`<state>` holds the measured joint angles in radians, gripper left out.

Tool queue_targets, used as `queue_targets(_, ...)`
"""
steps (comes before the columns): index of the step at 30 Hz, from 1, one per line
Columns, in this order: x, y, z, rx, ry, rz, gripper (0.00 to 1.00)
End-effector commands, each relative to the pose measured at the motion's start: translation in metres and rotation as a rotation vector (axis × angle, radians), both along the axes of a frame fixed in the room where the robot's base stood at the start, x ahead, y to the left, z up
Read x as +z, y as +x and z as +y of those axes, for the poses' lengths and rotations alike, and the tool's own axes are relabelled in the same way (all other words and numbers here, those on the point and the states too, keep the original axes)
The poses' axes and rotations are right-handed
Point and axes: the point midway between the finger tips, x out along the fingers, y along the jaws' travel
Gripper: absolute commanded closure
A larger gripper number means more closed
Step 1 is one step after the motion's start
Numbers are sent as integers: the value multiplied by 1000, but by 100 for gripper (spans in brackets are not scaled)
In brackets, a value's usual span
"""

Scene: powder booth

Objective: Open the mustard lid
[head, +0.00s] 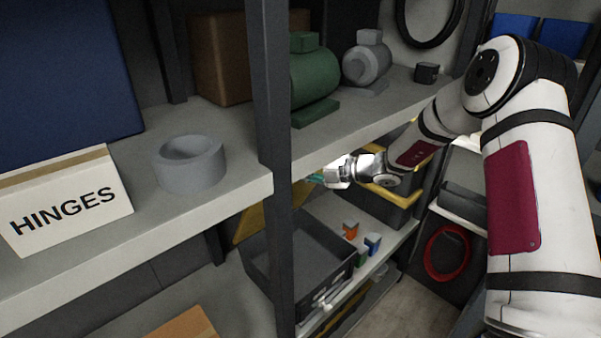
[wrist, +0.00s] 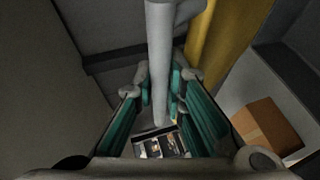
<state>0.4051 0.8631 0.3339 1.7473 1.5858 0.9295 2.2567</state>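The mustard lid (head: 262,218) is a flat panel, tilted up at the back of an open dark grey bin (head: 300,262) on the lower shelf. The shelf post hides part of it. My gripper (head: 318,178) is at the lid's upper right end, under the upper shelf. In the wrist view, a grey bar (wrist: 160,65) runs between my teal-padded fingers (wrist: 160,85), which appear shut on it near their tips. The lid's mustard strip (wrist: 228,40) is just right of the bar. How the bar joins the lid is hidden.
The shelf post (head: 272,150) stands left of my gripper, and the upper shelf (head: 350,130) is above it. A dark crate with yellow edges (head: 395,195) is to its right. Small orange (head: 350,230) and blue (head: 373,243) pieces lie beside the bin.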

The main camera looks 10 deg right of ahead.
Motion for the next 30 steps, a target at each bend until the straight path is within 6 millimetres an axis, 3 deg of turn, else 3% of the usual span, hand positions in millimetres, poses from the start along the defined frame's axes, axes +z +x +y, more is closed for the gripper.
queue_targets(3,-1,0,0,-1,-1,1,68)
queue_targets(17,1,-3,-7,-2,-3,1,68)
queue_targets(30,25,-43,-74,-2,-2,-1,68)
